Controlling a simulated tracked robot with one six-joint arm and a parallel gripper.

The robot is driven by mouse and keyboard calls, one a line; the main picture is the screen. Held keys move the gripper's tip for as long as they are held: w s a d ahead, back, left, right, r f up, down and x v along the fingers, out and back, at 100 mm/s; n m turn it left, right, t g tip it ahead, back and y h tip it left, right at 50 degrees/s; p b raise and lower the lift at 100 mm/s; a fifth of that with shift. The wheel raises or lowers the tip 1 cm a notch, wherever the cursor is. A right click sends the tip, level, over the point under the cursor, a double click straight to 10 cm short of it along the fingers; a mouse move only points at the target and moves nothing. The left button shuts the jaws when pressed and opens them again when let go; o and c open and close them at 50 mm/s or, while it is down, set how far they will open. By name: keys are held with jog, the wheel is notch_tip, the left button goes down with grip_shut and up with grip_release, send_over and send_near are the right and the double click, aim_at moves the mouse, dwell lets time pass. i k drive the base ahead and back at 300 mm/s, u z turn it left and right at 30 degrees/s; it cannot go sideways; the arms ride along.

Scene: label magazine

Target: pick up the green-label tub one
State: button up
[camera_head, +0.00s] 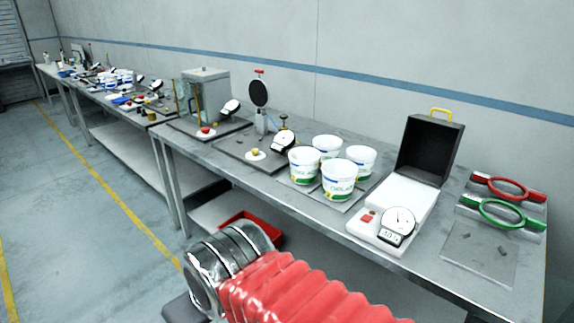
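Several white tubs with green labels stand close together on a grey plate (303,186) on the metal bench. One tub (338,180) is at the front, one (304,165) at the left, one (361,158) at the right and one (326,146) at the back. The front tub partly hides those behind it. Which one counts as tub one cannot be told. My arm, with a red ribbed sleeve, shows low in the picture, in front of the bench and apart from the tubs. My gripper's fingers are not in view.
The bench (275,190) runs along the wall. A white scale with an open black lid (428,150) stands right of the tubs. Red (508,188) and green (500,213) ring handles lie far right. A gauge stand (258,95) is at left. A red tray (238,222) sits below.

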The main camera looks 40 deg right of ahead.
aim_at(304, 160)
jog(key=z, duration=0.1)
jog(key=i, duration=0.7)
jog(key=z, duration=0.6)
jog(key=i, duration=0.85)
jog(key=z, duration=0.4)
